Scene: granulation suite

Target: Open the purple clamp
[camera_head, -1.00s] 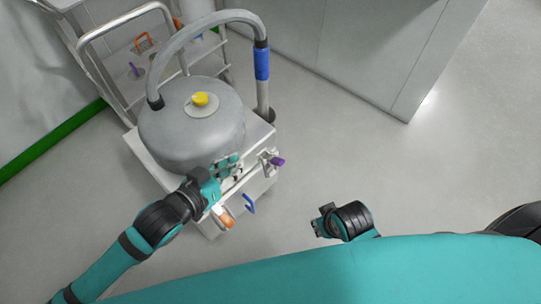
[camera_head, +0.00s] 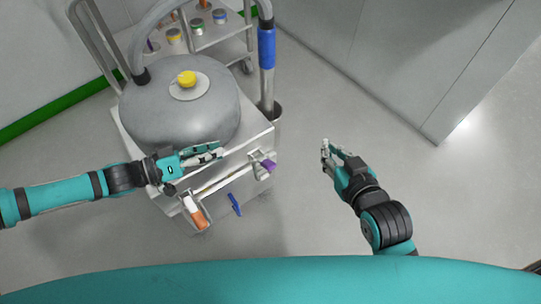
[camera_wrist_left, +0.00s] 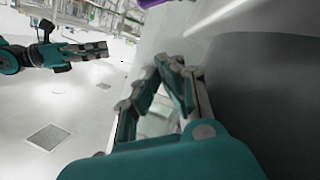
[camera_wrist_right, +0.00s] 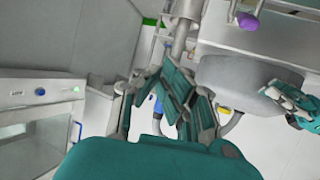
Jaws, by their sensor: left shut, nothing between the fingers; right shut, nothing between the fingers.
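The purple clamp (camera_head: 269,166) sits at the right front corner of the steel machine, beside the rail along its front edge. Its purple handle also shows at the top of the right wrist view (camera_wrist_right: 248,23) and at the top edge of the left wrist view (camera_wrist_left: 150,2). My left gripper (camera_head: 218,150) is shut and empty, just left of the clamp, over the machine's front edge, apart from the clamp. My right gripper (camera_head: 326,146) is shut and empty over the floor, to the right of the clamp and apart from it.
The grey domed vessel (camera_head: 165,125) with a yellow knob (camera_head: 187,78) stands behind my left gripper. An orange handle (camera_head: 196,213) and a blue handle (camera_head: 236,204) hang at the machine's front. A cart (camera_head: 200,38) stands behind. Floor right of the machine is clear up to a grey cabinet (camera_head: 400,70).

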